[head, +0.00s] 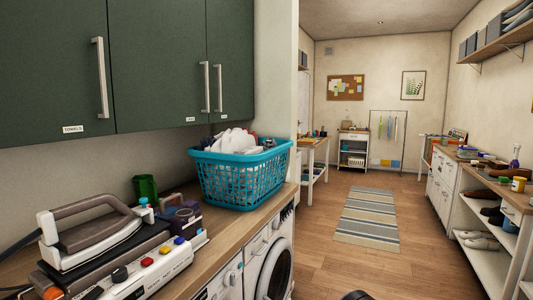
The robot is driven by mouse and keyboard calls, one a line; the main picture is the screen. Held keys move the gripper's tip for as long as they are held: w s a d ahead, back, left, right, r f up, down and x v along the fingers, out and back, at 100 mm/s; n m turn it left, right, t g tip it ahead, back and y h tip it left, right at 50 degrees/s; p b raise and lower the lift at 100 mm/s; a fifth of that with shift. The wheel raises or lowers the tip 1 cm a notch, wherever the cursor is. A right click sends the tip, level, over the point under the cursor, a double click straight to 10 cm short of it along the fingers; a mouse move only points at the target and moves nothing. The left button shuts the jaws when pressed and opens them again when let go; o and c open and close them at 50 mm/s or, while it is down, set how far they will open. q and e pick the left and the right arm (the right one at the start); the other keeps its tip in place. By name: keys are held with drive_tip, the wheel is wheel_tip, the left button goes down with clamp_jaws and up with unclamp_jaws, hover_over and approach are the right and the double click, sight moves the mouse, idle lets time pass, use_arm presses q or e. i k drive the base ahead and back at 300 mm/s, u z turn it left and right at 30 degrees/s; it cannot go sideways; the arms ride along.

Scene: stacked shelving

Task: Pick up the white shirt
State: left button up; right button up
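A white cloth (236,140), which may be the white shirt, lies crumpled on top of the laundry in a teal plastic basket (243,182). The basket stands on the wooden counter above the washing machine. Only the upper part of the cloth shows above the rim; the rest is hidden inside the basket. Darker items lie beside it in the basket. Neither of my grippers can be made out in the head view. A small dark rounded shape shows at the bottom edge, too cut off to identify.
A steam iron station (95,245) and a green cup (146,187) stand left of the basket. Green wall cabinets (160,60) hang above the counter. A front-loading washer (268,268) is below. The wooden floor (325,262) to the right is open, with a striped rug (368,215).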

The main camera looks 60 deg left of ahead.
sight(252, 150)
drive_tip(key=u, duration=0.35)
drive_tip(key=i, duration=0.9)
drive_tip(key=u, duration=0.7)
